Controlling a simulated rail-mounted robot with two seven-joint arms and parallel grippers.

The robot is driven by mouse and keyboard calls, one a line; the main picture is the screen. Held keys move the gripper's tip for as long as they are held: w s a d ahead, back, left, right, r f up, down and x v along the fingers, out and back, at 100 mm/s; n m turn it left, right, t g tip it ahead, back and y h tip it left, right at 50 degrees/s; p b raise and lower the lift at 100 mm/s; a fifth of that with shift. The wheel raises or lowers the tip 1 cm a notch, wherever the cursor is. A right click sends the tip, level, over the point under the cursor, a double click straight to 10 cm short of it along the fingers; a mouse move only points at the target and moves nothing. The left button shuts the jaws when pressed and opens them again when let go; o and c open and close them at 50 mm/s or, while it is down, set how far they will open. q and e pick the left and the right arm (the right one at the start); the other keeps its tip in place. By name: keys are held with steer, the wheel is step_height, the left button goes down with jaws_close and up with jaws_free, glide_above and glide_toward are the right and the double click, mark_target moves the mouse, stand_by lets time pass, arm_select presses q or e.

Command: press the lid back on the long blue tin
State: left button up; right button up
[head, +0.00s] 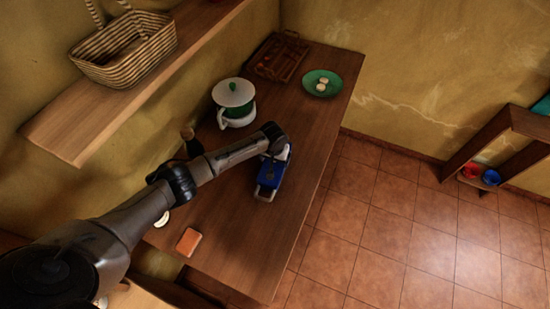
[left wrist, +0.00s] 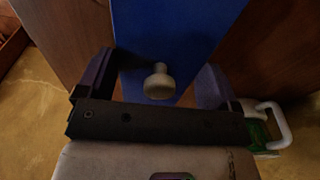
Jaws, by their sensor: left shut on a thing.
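The long blue tin (head: 269,180) lies on the wooden counter near its right edge, with a pale loop handle at its near end. My left gripper (head: 279,152) is over its far end. In the left wrist view a flat blue panel with a pale round knob (left wrist: 160,82), seemingly the lid (left wrist: 175,30), lies between the fingers of my left gripper (left wrist: 155,80). The gripper is shut on it, with the fingers well apart. I cannot tell whether the lid is seated on the tin, because the hand hides part of it. My right gripper is not in view.
On the counter (head: 230,210) stand a white and green lidded pot (head: 234,100), a wooden tray (head: 281,58), a green plate (head: 334,84) with two pale pieces, and an orange block (head: 188,241). A shelf (head: 110,105) with a basket (head: 124,50) overhangs at upper left.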

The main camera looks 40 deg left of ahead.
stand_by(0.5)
arm_select(q)
steer(key=shift+p, duration=0.3)
stand_by(0.5)
steer(key=shift+f+p, duration=0.2)
steer(key=shift+p, duration=0.1)
stand_by(0.6)
steer(key=shift+f, duration=0.2)
stand_by(0.3)
steer(key=o, duration=0.6)
steer(key=shift+o, duration=0.6)
